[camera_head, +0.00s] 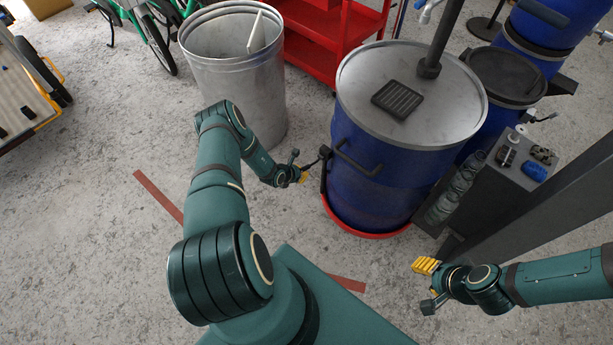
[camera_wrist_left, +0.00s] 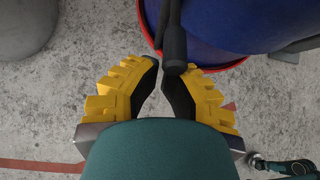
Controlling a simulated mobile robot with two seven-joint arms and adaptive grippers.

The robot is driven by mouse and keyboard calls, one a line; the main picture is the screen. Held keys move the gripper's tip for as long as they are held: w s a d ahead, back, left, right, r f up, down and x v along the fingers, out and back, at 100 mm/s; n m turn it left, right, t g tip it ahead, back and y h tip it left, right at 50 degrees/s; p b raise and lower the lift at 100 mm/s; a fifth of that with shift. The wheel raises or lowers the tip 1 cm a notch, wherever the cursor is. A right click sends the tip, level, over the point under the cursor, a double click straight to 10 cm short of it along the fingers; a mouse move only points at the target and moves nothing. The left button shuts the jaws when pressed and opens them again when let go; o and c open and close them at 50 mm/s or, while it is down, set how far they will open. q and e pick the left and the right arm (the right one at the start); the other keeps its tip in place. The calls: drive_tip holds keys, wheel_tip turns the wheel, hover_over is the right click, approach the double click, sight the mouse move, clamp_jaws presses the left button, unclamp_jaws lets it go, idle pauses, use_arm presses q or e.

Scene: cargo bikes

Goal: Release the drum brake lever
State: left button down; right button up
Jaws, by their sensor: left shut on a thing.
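The blue drum (camera_head: 375,170) with a grey lid stands on a red round base (camera_head: 372,233). A dark brake lever (camera_head: 325,157) sits at the drum's left side. In the left wrist view the lever (camera_wrist_left: 175,40) comes down from the top, and its thick end lies between the fingertips. My left gripper (camera_head: 304,175) is at the lever, left of the drum. Its yellow fingers (camera_wrist_left: 171,74) are shut on the lever's end. My right gripper (camera_head: 425,266), with yellow fingers, is right of and nearer than the drum, away from the lever; its opening is unclear.
A grey metal bin (camera_head: 235,75) stands left of the drum, behind my left arm. A red cart (camera_head: 330,40) is behind. A dark cabinet (camera_head: 490,185) with bottles and small items is close on the right. The floor at left is open, with a red stripe (camera_head: 158,195).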

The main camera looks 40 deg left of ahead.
use_arm(q)
drive_tip(key=shift+w+r+g+p, duration=0.15)
drive_tip(key=shift+r+g+p, duration=0.25)
drive_tip(key=shift+r, duration=0.25)
drive_tip(key=shift+w+r+g+p, duration=0.15)
drive_tip(key=shift+r+g+p, duration=0.25)
drive_tip(key=shift+r, duration=0.2)
drive_tip(key=shift+w+r+g, duration=0.1)
drive_tip(key=shift+r+g, duration=0.25)
drive_tip(key=shift+g, duration=0.15)
drive_tip(key=shift+w+r+g, duration=0.1)
drive_tip(key=shift+r+g, duration=0.15)
drive_tip(key=shift+g, duration=0.15)
drive_tip(key=w+r+g+b, duration=0.1)
drive_tip(key=r+g+b, duration=0.1)
drive_tip(key=r+b, duration=0.1)
drive_tip(key=shift+w, duration=0.4)
drive_tip(key=shift+w+d+r+b, duration=0.1)
drive_tip(key=shift+w+r+b, duration=0.25)
drive_tip(key=shift+r+b, duration=0.15)
use_arm(e)
drive_tip(key=shift+w+d+f, duration=0.15)
drive_tip(key=shift+d+f, duration=0.15)
drive_tip(key=shift+f, duration=0.5)
use_arm(q)
drive_tip(key=shift+r, duration=0.1)
